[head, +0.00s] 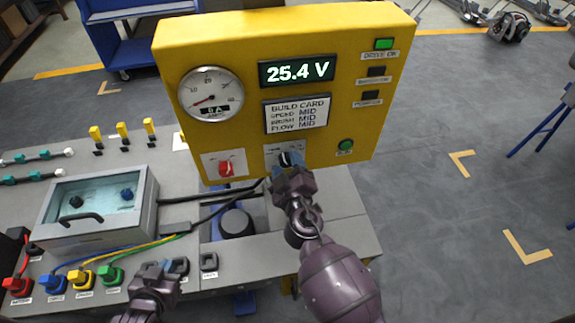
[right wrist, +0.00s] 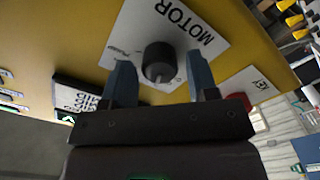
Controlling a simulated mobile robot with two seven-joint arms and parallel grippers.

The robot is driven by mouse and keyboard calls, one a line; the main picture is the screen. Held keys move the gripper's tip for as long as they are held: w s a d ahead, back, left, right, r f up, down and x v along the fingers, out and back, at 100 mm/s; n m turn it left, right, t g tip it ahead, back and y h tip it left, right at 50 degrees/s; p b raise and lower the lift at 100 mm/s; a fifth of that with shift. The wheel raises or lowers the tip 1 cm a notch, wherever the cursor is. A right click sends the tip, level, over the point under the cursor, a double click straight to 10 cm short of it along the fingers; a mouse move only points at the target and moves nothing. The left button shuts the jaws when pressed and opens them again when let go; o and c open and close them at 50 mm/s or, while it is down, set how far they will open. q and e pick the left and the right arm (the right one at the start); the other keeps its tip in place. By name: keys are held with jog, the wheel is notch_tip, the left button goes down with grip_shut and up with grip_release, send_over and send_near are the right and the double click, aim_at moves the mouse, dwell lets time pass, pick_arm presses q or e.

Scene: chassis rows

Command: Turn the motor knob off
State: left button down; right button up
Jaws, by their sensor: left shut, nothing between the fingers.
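The motor knob (right wrist: 159,62) is a round black knob on a white plate marked MOTOR, on the yellow panel (head: 350,35). In the head view the knob (head: 285,158) is partly covered by my right gripper (head: 287,168). In the right wrist view the open fingers of my right gripper (right wrist: 161,82) stand on either side of the knob, with small gaps showing. The knob's exact setting is too small to tell. My left gripper (head: 156,270) is shut and empty, low over the bench's front, away from the panel.
The panel display (head: 297,71) reads 25.4 V, and the DRIVE ON lamp (head: 384,44) is green. A red key switch (head: 226,168) sits left of the motor knob. A clear-lidded box (head: 98,205), cables and coloured plugs cover the left bench. Open floor lies to the right.

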jog(key=c, duration=0.7)
jog(key=shift+n, duration=0.3)
jog(key=n, duration=0.3)
jog(key=shift+n, duration=0.3)
jog(key=n, duration=0.4)
jog(key=shift+f+n, duration=0.1)
jog(key=shift+n, duration=0.2)
jog(key=o, duration=0.9)
jog(key=shift+s, duration=0.1)
